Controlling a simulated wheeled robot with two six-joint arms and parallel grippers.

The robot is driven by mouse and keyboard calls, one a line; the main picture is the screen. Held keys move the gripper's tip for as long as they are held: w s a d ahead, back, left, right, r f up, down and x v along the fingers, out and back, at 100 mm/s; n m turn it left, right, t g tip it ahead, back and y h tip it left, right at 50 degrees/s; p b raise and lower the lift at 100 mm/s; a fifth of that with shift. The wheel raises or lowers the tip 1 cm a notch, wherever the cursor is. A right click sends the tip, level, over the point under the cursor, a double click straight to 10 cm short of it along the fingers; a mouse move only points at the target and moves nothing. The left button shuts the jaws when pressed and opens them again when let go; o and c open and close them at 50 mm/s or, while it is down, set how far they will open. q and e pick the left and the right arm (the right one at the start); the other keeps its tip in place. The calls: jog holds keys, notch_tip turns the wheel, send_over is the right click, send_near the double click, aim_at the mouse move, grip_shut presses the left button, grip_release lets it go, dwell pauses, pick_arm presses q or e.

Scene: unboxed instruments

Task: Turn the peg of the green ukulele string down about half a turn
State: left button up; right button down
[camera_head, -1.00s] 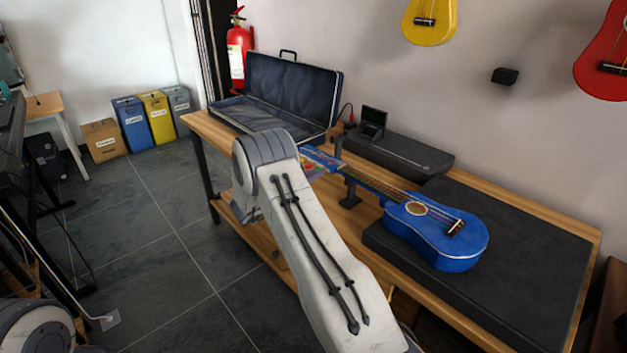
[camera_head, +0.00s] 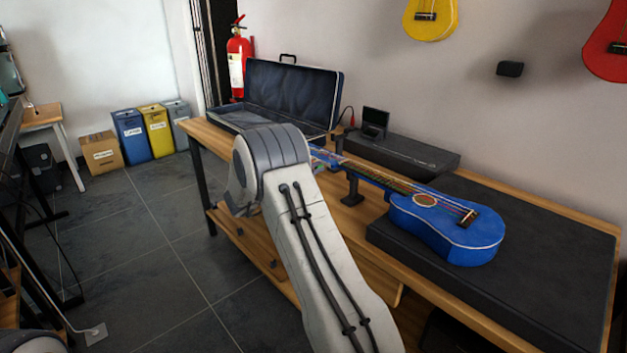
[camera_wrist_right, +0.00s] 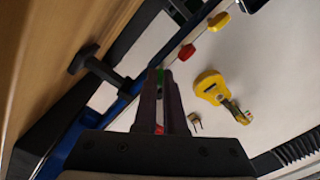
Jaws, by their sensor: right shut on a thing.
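The blue ukulele (camera_head: 452,232) lies face up, its body on a dark mat and its neck running left over a stand. My right arm hides most of its headstock in the head view. In the right wrist view the headstock's blue edge (camera_wrist_right: 122,104) runs diagonally beside my right gripper (camera_wrist_right: 167,82). That gripper is shut on the green peg, of which a little green (camera_wrist_right: 160,75) shows at the fingertips. A red peg (camera_wrist_right: 187,52) and a yellow peg (camera_wrist_right: 219,21) stand farther along, apart from the fingers. My left gripper is not in view.
The dark mat (camera_head: 560,240) covers the table's right end. A black neck stand (camera_head: 353,188) supports the neck. An open case (camera_head: 290,95) and a long dark case (camera_head: 420,155) lie behind. A yellow ukulele (camera_head: 430,18) hangs on the wall.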

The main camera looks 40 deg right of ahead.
jog(key=m+b, duration=0.1)
jog(key=b, duration=0.1)
jog(key=m+b, duration=0.4)
jog(key=shift+f, duration=0.25)
jog(key=shift+r+m+b, duration=0.15)
jog(key=shift+m+b, duration=1.05)
jog(key=shift+b, duration=0.1)
jog(key=shift+r, duration=0.1)
jog(key=c, duration=1)
grip_release()
jog(key=a+p, duration=0.1)
jog(key=a, duration=0.9)
jog(key=shift+s+a, duration=0.2)
jog(key=shift+s, duration=0.25)
jog(key=shift+w, duration=0.1)
